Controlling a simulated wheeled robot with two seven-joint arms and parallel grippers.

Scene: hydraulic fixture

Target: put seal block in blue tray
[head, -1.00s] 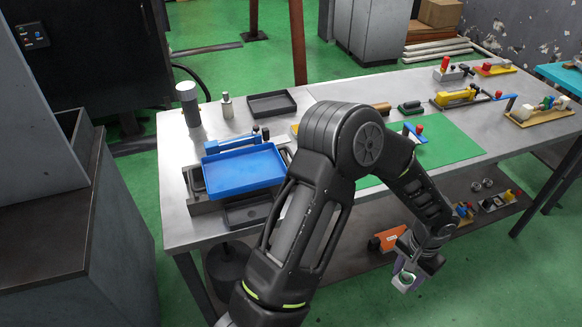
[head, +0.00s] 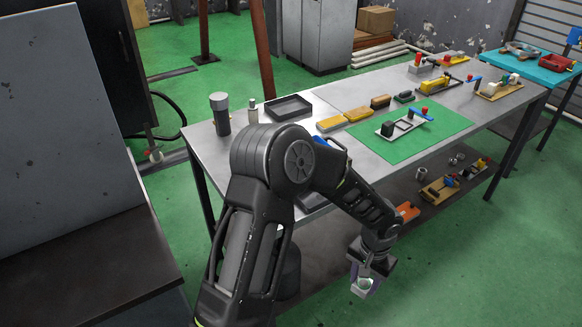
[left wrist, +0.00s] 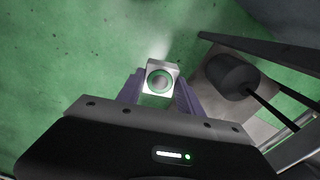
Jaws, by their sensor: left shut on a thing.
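The seal block (left wrist: 161,82) is a small light-grey block with a green ring around a round hole. My left gripper (head: 364,281) is shut on it and holds it in the air in front of the workbench, below the top's level. In the left wrist view the block sits between the two purple fingertips, with the green floor beneath. In the head view the block (head: 362,287) shows at the end of the fingers. The blue tray is hidden behind my left arm; only small blue bits show beside the arm, and I cannot tell what they belong to. My right gripper is out of view.
The workbench (head: 378,153) carries a dark tray (head: 288,108), a grey cylinder (head: 220,114), a green mat (head: 450,124) with a clamp fixture (head: 403,124), and several brushes and clamps. A lower shelf holds small parts (head: 452,183). Open floor lies in front.

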